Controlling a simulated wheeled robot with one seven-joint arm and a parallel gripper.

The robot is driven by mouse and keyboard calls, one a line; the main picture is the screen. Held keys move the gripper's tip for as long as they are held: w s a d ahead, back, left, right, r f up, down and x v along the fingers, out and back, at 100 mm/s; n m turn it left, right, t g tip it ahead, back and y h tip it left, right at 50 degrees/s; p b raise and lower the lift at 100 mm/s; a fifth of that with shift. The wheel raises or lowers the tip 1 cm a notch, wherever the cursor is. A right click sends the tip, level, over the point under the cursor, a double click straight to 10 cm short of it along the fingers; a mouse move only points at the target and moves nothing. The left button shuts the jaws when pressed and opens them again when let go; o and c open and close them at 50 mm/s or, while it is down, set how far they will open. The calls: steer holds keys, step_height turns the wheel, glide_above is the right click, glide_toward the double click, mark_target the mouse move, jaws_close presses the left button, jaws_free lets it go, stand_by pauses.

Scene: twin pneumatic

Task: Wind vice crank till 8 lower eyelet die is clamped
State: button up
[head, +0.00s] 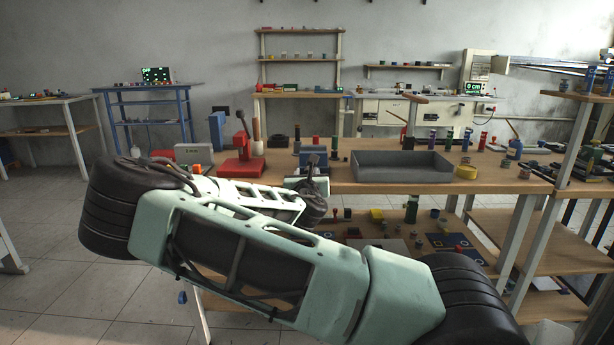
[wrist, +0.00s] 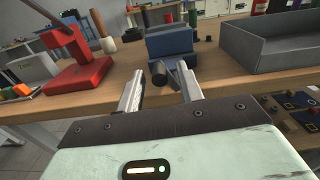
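The blue vice (wrist: 170,44) stands at the front edge of the wooden bench, straight ahead of my gripper (wrist: 160,80). It also shows in the head view (head: 314,160), partly behind my arm. Its dark crank (wrist: 158,73) points toward me and lies between my two fingers, near their tips. The fingers are apart, with a visible gap on each side of the crank; I cannot tell whether either touches it. I cannot make out the 8 lower eyelet die or the gap between the jaws.
A red press (head: 241,160) with a lever stands left of the vice. A lower shelf (head: 378,230) holds small parts. The bench's front edge is close beneath my fingers.

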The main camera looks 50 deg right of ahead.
steer(key=shift+w+d, duration=0.25)
steer(key=shift+d, duration=0.05)
jaws_close()
stand_by(0.4)
